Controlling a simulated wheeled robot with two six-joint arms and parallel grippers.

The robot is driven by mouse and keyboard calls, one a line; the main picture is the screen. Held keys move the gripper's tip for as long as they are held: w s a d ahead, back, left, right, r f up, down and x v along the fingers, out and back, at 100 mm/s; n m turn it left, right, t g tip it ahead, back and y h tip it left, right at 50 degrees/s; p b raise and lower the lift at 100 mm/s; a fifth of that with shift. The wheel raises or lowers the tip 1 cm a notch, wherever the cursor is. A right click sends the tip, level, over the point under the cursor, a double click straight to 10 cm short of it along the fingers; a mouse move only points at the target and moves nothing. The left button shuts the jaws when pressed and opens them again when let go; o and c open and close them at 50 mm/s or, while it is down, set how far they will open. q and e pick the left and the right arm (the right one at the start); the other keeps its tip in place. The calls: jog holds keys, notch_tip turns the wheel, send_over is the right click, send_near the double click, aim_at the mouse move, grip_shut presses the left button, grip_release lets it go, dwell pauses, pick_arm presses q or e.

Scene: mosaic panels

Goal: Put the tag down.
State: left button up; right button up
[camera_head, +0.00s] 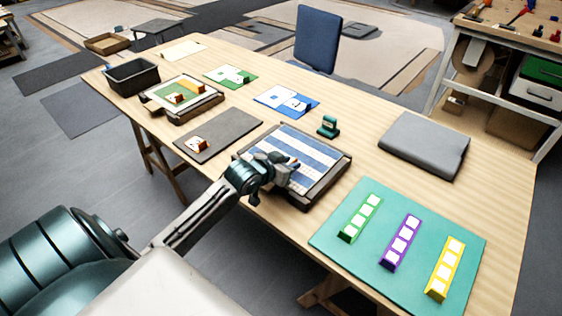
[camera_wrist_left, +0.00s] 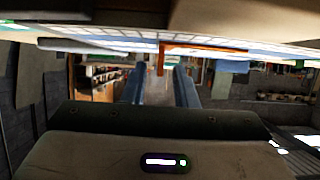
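My left gripper (camera_head: 290,168) reaches over the dark-framed panel with blue and white stripes (camera_head: 318,143). In the left wrist view its two blue-grey fingers (camera_wrist_left: 172,88) stand apart, and I see through the gap between them. A thin orange L-shaped piece (camera_wrist_left: 207,46) shows at the fingertips, seen edge-on under the bright panel surface; I cannot tell if it is the tag or if it touches a finger. A small orange piece with a white face (camera_head: 199,143) lies on the dark grey mat (camera_head: 230,128). My right gripper is out of view.
A teal stamp-like object (camera_head: 328,126) stands behind the panel. A green mat (camera_head: 335,235) with green, purple and yellow tile strips lies at front right. A grey closed case (camera_head: 424,145), a dark bin (camera_head: 132,76) and a framed green panel (camera_head: 160,97) also occupy the table.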

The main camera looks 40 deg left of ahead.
pick_arm(q)
jog(key=d+v, duration=0.1)
jog(key=v, duration=1.1)
jog(key=shift+a, duration=0.45)
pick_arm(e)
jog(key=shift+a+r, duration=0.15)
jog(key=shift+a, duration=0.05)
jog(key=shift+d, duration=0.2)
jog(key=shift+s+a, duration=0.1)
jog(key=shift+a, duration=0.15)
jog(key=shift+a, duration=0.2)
